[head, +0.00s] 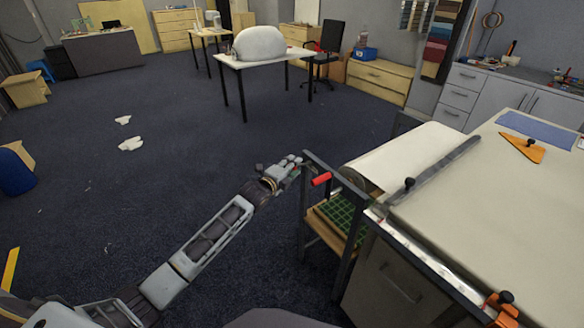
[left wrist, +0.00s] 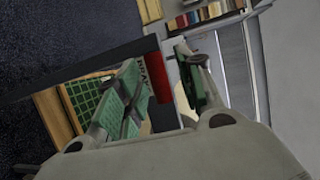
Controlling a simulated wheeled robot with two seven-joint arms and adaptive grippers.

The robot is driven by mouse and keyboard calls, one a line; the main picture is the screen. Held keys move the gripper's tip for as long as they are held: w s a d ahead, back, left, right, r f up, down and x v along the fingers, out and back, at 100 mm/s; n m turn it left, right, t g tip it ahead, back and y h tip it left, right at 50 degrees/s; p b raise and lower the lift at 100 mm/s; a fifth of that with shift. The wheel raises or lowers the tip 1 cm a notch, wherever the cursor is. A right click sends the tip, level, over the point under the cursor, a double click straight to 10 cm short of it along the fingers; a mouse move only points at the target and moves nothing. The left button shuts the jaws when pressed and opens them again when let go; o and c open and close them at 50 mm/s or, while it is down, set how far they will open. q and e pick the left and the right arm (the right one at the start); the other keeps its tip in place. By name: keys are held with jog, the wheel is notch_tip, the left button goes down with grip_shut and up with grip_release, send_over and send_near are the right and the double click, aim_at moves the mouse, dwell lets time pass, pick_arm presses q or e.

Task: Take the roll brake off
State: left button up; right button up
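The roll brake looks to be the red lever (head: 321,179) on the dark upright frame at the table's near left end. The red lever also shows in the left wrist view (left wrist: 160,82), between my open fingers, next to a plate with partly hidden dark lettering. My left gripper (head: 293,162) is just left of the frame post in the head view, a little apart from the lever there. Its green-padded fingers (left wrist: 160,92) are spread and hold nothing. I cannot tell how deep the lever sits between them. The white roll (head: 372,166) lies behind the frame. My right gripper is not in view.
The long table (head: 480,215) fills the right, with a metal rail (head: 430,262) and a dark straight bar (head: 440,167) on it. An orange triangle (head: 522,147) lies farther back. A green-gridded board (head: 342,215) sits below the lever.

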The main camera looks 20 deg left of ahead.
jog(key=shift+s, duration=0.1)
pick_arm(q)
grip_shut()
jog(key=shift+r, duration=0.1)
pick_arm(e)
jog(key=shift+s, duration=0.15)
pick_arm(q)
jog(key=shift+r+p, duration=0.15)
jog(key=shift+p, duration=0.25)
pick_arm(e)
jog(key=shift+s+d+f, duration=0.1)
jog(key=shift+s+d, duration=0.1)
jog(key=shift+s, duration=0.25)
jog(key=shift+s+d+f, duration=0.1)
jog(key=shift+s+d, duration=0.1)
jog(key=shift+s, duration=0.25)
pick_arm(q)
jog(key=shift+w+r, duration=0.1)
jog(key=shift+r, duration=0.05)
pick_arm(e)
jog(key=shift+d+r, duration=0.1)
